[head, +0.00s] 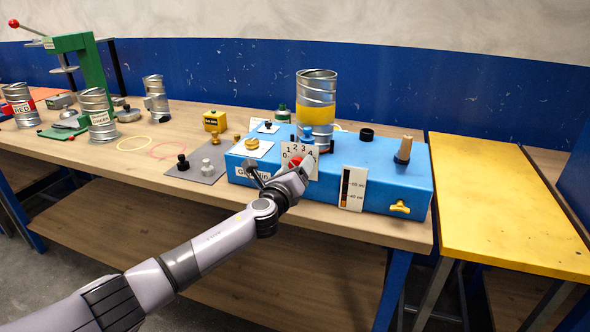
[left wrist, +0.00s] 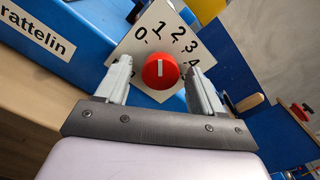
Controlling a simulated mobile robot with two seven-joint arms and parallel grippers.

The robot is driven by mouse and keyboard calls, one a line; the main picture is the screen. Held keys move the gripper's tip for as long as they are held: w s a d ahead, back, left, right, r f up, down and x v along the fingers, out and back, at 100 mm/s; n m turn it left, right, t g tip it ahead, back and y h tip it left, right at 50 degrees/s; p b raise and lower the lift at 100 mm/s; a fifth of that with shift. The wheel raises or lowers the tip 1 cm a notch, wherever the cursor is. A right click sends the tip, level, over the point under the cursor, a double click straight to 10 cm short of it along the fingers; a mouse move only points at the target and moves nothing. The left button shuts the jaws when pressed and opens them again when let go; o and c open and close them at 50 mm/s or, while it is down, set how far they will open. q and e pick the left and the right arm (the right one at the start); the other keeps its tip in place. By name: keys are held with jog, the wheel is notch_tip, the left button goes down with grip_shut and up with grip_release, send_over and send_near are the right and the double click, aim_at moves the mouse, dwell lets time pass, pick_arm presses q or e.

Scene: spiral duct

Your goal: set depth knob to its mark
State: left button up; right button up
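My left gripper (left wrist: 158,82) is open, with one finger on each side of the knob and gaps visible between. In the head view the left gripper (head: 299,168) hides part of the dial plate and most of the knob (head: 294,160). My right gripper is not in view.
A metal duct cylinder with a yellow band (head: 316,105) stands on the blue machine. A scale plate (head: 352,188) and a yellow handle (head: 400,207) are on its front. A yellow table (head: 510,215) stands at right, its top clear.

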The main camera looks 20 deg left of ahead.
pick_arm(q)
jog(key=shift+s, duration=0.1)
jog(key=s, duration=0.7)
jog(key=shift+a, duration=0.15)
dwell(0.3)
jog(key=shift+f, duration=0.1)
dwell(0.3)
jog(key=s+d+f+n+g+h, duration=0.1)
jog(key=s+d+f+n+g, duration=0.1)
jog(key=s+f+n, duration=0.6)
jog(key=s+d+f+n+g+h, duration=0.1)
jog(key=s+d+f+n+g, duration=0.25)
jog(key=s+f, duration=0.45)
jog(key=s+a+f+n+g, duration=0.1)
jog(key=s+a+f+n, duration=0.1)
jog(key=s+f+n, duration=0.3)
jog(key=s+a+f+n+g, duration=0.1)
jog(key=s+a+f+n, duration=0.2)
jog(key=s+n, duration=0.8)
notch_tip(320, 180, down, 2)
jog(key=s, duration=0.2)
jog(key=shift+s+f, duration=0.2)
jog(key=shift+s, duration=0.15)
